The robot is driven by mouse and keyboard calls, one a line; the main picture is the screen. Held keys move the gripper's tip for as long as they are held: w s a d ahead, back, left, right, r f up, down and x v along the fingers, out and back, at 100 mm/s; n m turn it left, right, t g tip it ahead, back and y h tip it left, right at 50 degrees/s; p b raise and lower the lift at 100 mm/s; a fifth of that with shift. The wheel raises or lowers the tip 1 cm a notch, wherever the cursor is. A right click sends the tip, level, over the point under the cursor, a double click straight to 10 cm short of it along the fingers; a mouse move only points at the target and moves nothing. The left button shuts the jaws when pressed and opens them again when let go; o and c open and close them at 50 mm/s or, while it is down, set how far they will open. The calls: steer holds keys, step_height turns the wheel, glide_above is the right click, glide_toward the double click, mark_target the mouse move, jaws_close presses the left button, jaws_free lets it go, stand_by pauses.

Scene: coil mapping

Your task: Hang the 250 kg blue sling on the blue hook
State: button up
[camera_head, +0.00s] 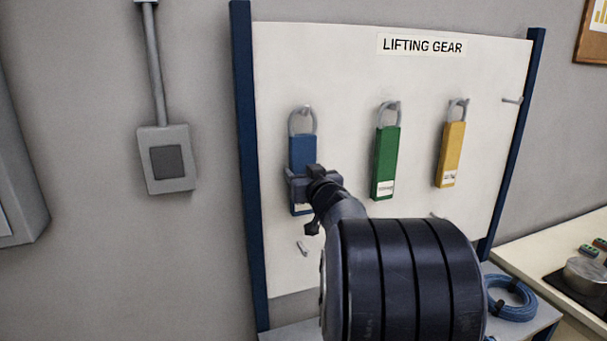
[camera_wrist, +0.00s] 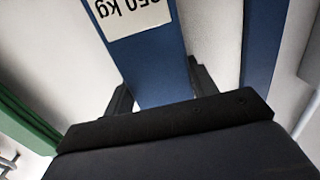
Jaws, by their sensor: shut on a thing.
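The blue sling (camera_head: 302,150) is upright against the white board, at the left of a row of three slings. Its grey loop is at a grey peg (camera_head: 306,111); I cannot tell whether the loop bears on it. My gripper (camera_head: 312,186) is shut on the lower part of the blue body. In the wrist view the sling (camera_wrist: 155,65) lies between the fingers (camera_wrist: 162,92). Its white label shows upside down and reads "50 kg", with the first digit partly cut off. No blue-coloured hook can be made out; my arm hides part of the board.
A green sling (camera_head: 385,160) and a yellow sling (camera_head: 451,155) hang to the right. Bare pegs stick out at upper right (camera_head: 512,100) and lower left (camera_head: 303,248). Blue posts (camera_head: 243,120) flank the board. A blue coil (camera_head: 512,300) lies on the lower-right shelf.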

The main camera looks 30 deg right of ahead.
mark_target(305, 164)
steer(key=shift+r, duration=0.15)
steer(key=shift+s+a+r+p, duration=0.1)
steer(key=shift+s+r+p, duration=0.2)
steer(key=shift+r+p, duration=0.4)
steer(key=shift+s+a+r+p, duration=0.1)
steer(key=shift+s+r+p, duration=0.15)
steer(key=shift+r+p, duration=0.4)
steer(key=shift+p, duration=0.3)
steer(key=shift+s+f, duration=0.1)
steer(key=shift+p+v, duration=0.5)
steer(key=shift+v, duration=1.1)
steer(key=shift+s, duration=0.15)
steer(key=shift+s+a+p, duration=0.15)
steer(key=shift+s+p, duration=0.15)
steer(key=shift+s, duration=0.25)
